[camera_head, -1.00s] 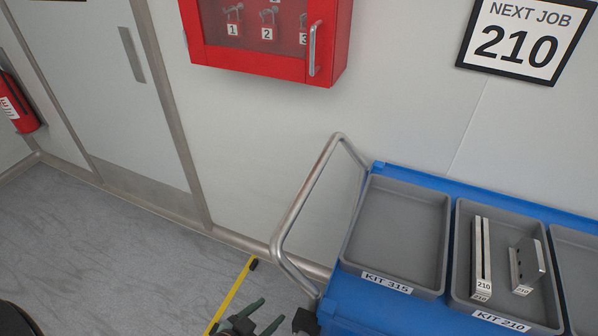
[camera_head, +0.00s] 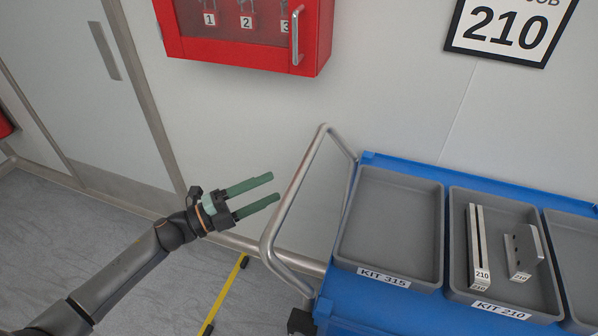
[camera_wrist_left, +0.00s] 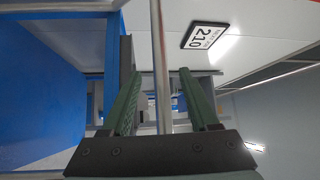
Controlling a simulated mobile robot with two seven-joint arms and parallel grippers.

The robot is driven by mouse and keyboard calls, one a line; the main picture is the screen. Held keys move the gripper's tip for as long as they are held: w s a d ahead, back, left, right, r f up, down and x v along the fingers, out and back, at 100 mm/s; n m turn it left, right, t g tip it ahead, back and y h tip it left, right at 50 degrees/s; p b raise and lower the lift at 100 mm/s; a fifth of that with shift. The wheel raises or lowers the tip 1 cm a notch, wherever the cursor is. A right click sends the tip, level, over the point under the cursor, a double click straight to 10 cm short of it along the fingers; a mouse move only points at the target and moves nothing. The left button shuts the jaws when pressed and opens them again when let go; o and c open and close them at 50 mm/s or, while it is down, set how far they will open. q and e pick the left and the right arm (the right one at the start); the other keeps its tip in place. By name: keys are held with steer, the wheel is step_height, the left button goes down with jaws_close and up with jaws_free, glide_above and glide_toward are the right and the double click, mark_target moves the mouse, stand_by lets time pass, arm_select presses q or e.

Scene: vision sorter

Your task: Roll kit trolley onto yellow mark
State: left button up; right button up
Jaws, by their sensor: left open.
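The blue kit trolley (camera_head: 350,312) stands against the wall at the right. Its bent metal handle (camera_head: 303,185) sticks out on its left side. My left gripper (camera_head: 276,187) is open, with its green fingers pointing right at the handle's upright bar, just left of it or at it. In the left wrist view the handle bar (camera_wrist_left: 160,70) runs between the two open fingers (camera_wrist_left: 158,85), with space on either side. My right gripper does not show.
Grey trays labelled KIT 315 (camera_head: 437,235) and KIT 210 (camera_head: 553,300) lie on the trolley; KIT 210 holds metal parts (camera_head: 480,245). Floor at left is clear.

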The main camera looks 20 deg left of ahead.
mark_target(299, 175)
arm_select(q)
steer(key=p+x, duration=0.1)
steer(key=x, duration=0.7)
steer(key=shift+w+d, duration=0.1)
steer(key=shift+d, duration=0.05)
jaws_close()
stand_by(1.1)
